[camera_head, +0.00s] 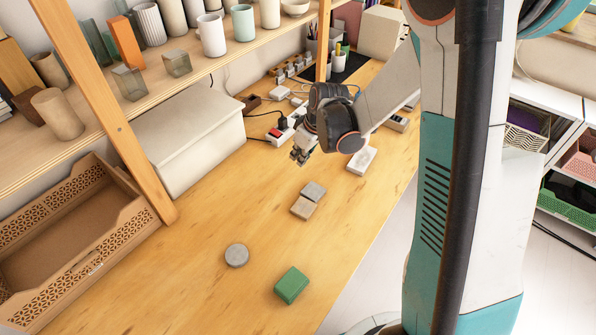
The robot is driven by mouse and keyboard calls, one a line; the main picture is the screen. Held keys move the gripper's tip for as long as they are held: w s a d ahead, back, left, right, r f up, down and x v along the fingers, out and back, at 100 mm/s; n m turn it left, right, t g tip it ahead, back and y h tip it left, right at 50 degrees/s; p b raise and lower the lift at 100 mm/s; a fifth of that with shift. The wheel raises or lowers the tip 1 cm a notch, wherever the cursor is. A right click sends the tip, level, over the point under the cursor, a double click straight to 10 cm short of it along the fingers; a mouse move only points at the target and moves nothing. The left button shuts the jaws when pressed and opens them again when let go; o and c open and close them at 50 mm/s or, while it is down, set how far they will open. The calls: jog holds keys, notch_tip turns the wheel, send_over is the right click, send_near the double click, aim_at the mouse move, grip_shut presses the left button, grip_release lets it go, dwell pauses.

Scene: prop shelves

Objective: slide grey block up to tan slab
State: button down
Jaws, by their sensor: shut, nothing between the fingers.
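The grey block (314,191) lies on the wooden table in the head view, right of the picture's middle. The tan slab (303,208) lies directly on its near side, and their facing edges appear to touch. The two are slightly offset from each other. My gripper (299,158) is beyond the grey block, up and to the left of it in the picture, and is shut with nothing in it. It appears clear of both pieces. Its fingertips are small and dark in this view.
A green block (291,285) and a round grey disc (237,255) lie nearer on the table. A whitish block (361,161) lies right of my gripper. A large pale box (180,135) and a perforated tray (75,240) stand left. A wooden shelf post (105,110) rises there.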

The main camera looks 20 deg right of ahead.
aim_at(299, 183)
jog(key=b+x, duration=0.3)
jog(key=x, duration=0.6)
jog(key=shift+a+f+b, duration=0.1)
jog(key=shift+f+b, duration=0.2)
jog(key=shift+f, duration=0.05)
jog(key=shift+s+f, duration=0.1)
jog(key=shift+f, duration=0.1)
jog(key=shift+s+d+r+b, duration=0.1)
jog(key=shift+s+d+b, duration=0.25)
jog(key=shift+s+d, duration=0.3)
jog(key=shift+s+d+r+b, duration=0.1)
jog(key=shift+s+d+b, duration=0.3)
jog(key=shift+s, duration=0.45)
